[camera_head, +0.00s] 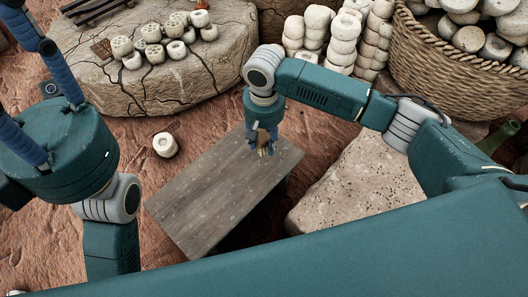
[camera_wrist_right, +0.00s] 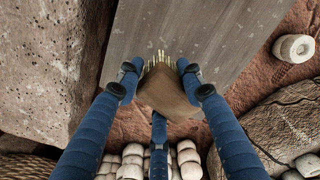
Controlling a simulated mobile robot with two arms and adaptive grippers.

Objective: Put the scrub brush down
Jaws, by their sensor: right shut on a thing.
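The scrub brush (camera_wrist_right: 166,92) has a brown wooden block and pale yellow bristles. My right gripper (camera_wrist_right: 158,74) is shut on it, with fingers on both sides of the block in the right wrist view. In the head view the right gripper (camera_head: 262,138) points down at the far right end of a grey wooden table (camera_head: 205,195), the brush's bristles (camera_head: 263,151) showing below it. I cannot tell whether the bristles touch the wood. My left gripper (camera_head: 45,100) is raised close to the camera at the left; its fingertips are partly cut off.
The tabletop is otherwise bare. A pitted stone block (camera_head: 350,185) stands to its right. A cracked clay slab (camera_head: 160,60) with several pale clay rings lies behind. One ring (camera_head: 165,144) lies on the ground left of the table. A full wicker basket (camera_head: 450,75) stands at the back right.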

